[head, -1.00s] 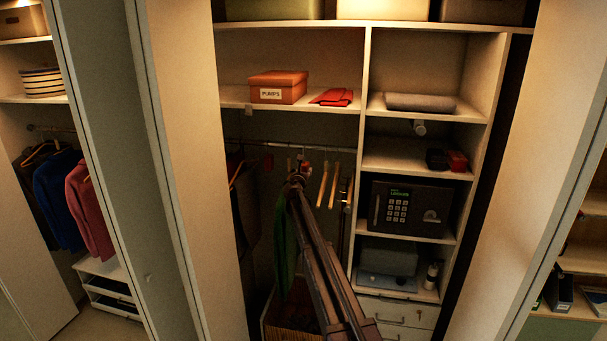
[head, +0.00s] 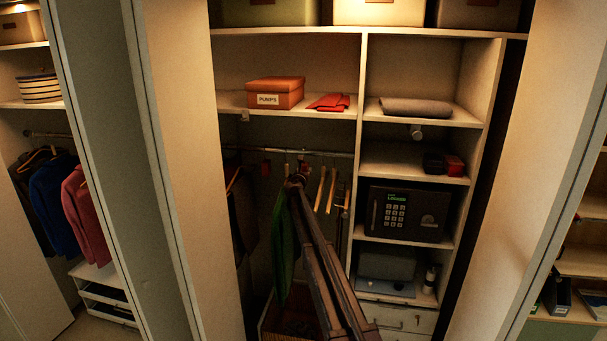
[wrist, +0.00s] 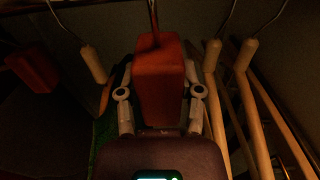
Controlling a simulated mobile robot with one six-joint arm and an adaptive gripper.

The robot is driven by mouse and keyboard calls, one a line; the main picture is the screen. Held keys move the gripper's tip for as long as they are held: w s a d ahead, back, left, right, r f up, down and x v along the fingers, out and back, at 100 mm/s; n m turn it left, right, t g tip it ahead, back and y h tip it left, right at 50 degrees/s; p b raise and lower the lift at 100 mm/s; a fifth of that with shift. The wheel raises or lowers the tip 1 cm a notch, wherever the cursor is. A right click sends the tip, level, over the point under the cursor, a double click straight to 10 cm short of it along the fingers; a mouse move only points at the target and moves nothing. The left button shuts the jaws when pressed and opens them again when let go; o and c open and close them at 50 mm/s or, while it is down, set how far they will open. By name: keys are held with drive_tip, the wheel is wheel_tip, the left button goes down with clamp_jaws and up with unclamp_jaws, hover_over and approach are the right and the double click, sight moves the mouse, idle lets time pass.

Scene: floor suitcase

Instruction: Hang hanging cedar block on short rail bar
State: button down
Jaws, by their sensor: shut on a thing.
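My gripper (wrist: 160,95) is shut on a reddish-orange cedar block (wrist: 160,72), its white fingers on either side of it. A thin stem or hook rises from the block's top in the wrist view; its upper end is out of frame. In the head view my gripper (head: 297,180) is just below the short rail bar (head: 325,154), among the hangers. The held block is small and partly hidden there. I cannot tell whether its hook touches the bar.
A second reddish block (wrist: 33,68) hangs left of my gripper. Wooden hangers (wrist: 245,100) hang close on the right. A green garment (head: 284,250) hangs below left. A shelf with an orange shoe box (head: 275,92) is above; a safe (head: 408,212) stands to the right.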

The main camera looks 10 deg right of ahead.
drive_tip(key=w+d+f+b, duration=0.2)
drive_tip(key=w, duration=0.5)
drive_tip(key=shift+d+f, duration=0.25)
drive_tip(key=shift+d, duration=0.15)
idle(0.6)
drive_tip(key=shift+f+b, duration=0.35)
drive_tip(key=shift+b, duration=0.25)
idle(0.5)
drive_tip(key=shift+c, duration=0.9)
unclamp_jaws()
drive_tip(key=v, duration=1.2)
